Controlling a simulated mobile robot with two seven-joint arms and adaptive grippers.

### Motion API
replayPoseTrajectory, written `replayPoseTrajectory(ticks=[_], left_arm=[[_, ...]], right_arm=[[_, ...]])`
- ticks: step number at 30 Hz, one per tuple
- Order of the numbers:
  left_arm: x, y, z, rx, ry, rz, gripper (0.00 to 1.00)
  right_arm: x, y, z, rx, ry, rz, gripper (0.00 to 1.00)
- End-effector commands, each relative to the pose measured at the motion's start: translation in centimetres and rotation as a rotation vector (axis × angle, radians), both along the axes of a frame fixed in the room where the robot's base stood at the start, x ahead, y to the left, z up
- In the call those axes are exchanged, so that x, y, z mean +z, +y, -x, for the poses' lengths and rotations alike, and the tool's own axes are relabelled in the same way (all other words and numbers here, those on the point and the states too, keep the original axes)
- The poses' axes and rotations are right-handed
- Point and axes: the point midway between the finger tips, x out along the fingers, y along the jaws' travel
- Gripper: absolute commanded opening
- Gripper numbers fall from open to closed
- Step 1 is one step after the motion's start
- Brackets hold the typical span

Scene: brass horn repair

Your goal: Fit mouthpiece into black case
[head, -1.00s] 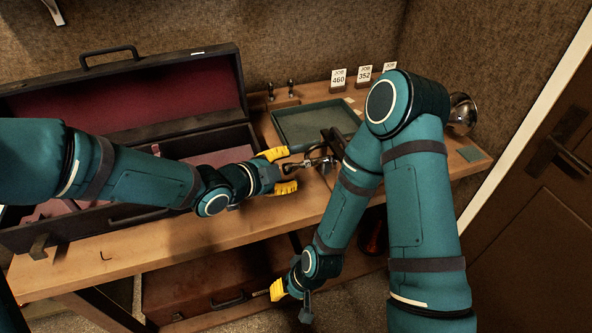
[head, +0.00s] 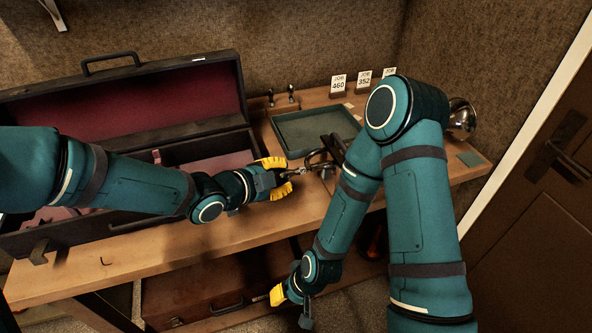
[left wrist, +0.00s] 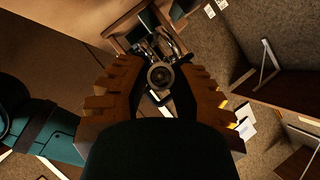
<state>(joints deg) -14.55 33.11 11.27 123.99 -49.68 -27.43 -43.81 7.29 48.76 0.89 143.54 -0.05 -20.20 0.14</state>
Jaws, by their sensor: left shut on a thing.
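The open black case (head: 238,138) lies at the left of the bench, lid up, showing its dark red lining; my left arm hides part of its tray. My left gripper (head: 284,175) is to the right of the case, its yellow fingers shut on the small silver mouthpiece (head: 293,173). In the left wrist view, the mouthpiece's round rim (left wrist: 160,75) sits between the two fingers, with metal tubing behind it. I cannot tell if it is still seated in the horn's tubing. My right gripper (head: 290,298) hangs below the bench's front edge; its finger opening is unclear.
A green tray (head: 297,145) lies at the back, beside small numbered job cards (head: 338,84). A silver bell (head: 462,117) shows beyond my right arm, which covers the bench's right part. A brown case (head: 195,292) sits on the lower shelf. The front bench strip is mostly clear.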

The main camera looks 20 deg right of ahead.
Motion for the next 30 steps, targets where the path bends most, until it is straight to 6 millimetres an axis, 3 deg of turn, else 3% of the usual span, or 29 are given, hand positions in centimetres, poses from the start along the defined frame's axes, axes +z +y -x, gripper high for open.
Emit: replayPoseTrajectory(ticks=[19,30], left_arm=[[0.1,2.3,0.0,0.0,0.0,0.002,0.0],[0.0,2.6,0.0,0.0,-0.001,0.001,0.0]], right_arm=[[0.7,0.0,0.0,0.0,0.0,0.0,0.47],[0.8,0.0,0.0,0.0,0.0,0.0,0.47]])
